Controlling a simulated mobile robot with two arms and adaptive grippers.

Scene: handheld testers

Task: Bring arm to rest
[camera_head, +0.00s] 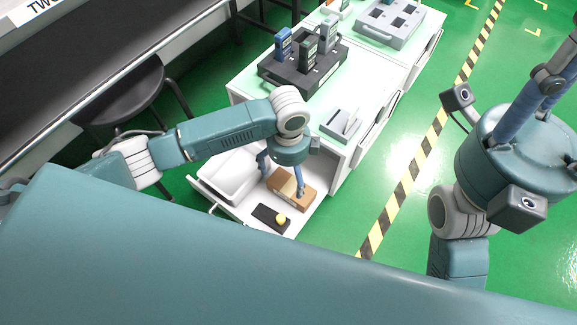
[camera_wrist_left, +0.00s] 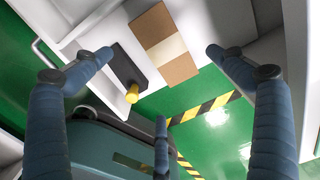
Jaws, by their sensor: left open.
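My left arm (camera_head: 225,138) reaches across from the left. Its gripper (camera_head: 282,176) points down, open, over a pulled-out white drawer (camera_head: 305,214). In the left wrist view the open gripper's fingertips (camera_wrist_left: 158,53) stand wide apart with nothing held. A brown cardboard box (camera_head: 283,190) lies in the drawer below and between the fingers; it also shows in the left wrist view (camera_wrist_left: 175,66). Whether a finger touches it I cannot tell. My right arm (camera_head: 460,262) stands at the right over the floor. Its gripper (camera_head: 545,84) points up and away, partly cut off by the picture edge.
The drawer also holds a white bin (camera_head: 229,177) and a black block (camera_head: 269,216) with a yellow knob (camera_head: 281,219). On the counter, a black dock (camera_head: 290,77) holds three testers beside a grey holder (camera_head: 341,124). A black stool (camera_head: 130,90) stands left. Green floor is open at right.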

